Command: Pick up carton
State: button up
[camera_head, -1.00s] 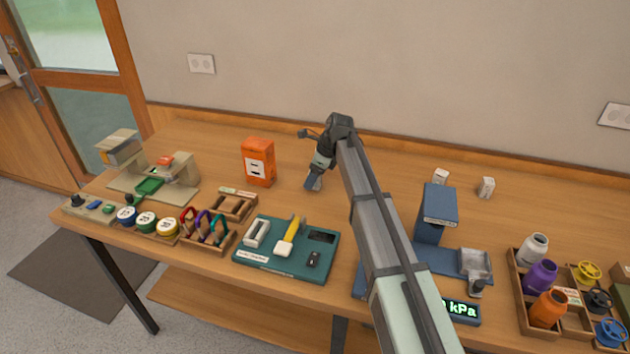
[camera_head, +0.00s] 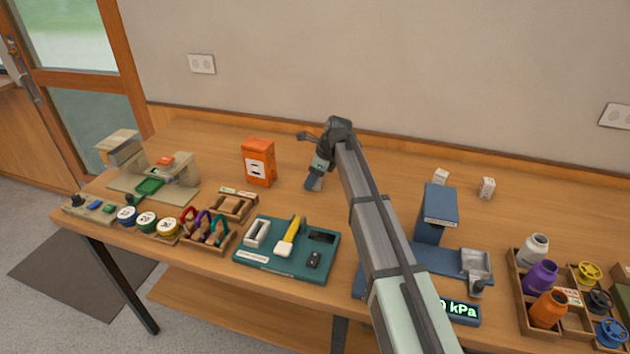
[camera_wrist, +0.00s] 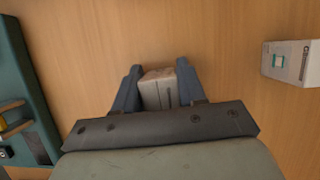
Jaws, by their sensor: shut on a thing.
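A small pale carton (camera_wrist: 158,90) sits between the two blue-grey fingers of my gripper (camera_wrist: 156,82) in the wrist view, and the fingers are shut on it. In the head view my gripper (camera_head: 314,183) is low over the table behind the teal board, and the carton is mostly hidden there by the fingers. I cannot tell whether the carton touches the table. Two more small white cartons, a left one (camera_head: 440,177) and a right one (camera_head: 487,188), stand at the back right. One white carton (camera_wrist: 290,62) also shows at the right of the wrist view.
An orange box (camera_head: 258,163) stands left of my gripper. The teal board (camera_head: 250,268) with tools lies in front. A blue device (camera_head: 437,212) and a wooden tray (camera_head: 517,268) of bottles are to the right. The table (camera_head: 215,145) is clear at the back.

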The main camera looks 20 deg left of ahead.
jog(key=shift+r, duration=0.1)
notch_tip(320, 180, up, 10)
jog(key=shift+d+f, duration=0.1)
dwell(0.4)
jog(key=w+d+m+t, duration=0.1)
jog(key=w+d, duration=0.3)
jog(key=d, duration=0.4)
jog(key=w+d+m, duration=0.1)
jog(key=w+d, duration=0.2)
jog(key=d, duration=0.6)
jog(key=d+r+m+t, duration=0.15)
jog(key=d+m, duration=0.25)
jog(key=d, duration=2.3)
jog(key=s+d+m+h, duration=0.1)
jog(key=s+d, duration=0.2)
jog(key=d, duration=0.3)
jog(key=s+d+m, duration=0.1)
jog(key=s+d, duration=0.2)
jog(key=d, duration=0.2)
jog(key=shift+m+t, duration=0.45)
jog(key=shift+m, duration=0.35)
jog(key=shift+s+f, duration=0.7)
jog(key=shift+f, duration=1.2)
jog(key=shift+s+f, duration=0.65)
jog(key=shift+f, duration=1.2)
jog(key=shift+s+f, duration=0.7)
jog(key=shift+f, duration=1.2)
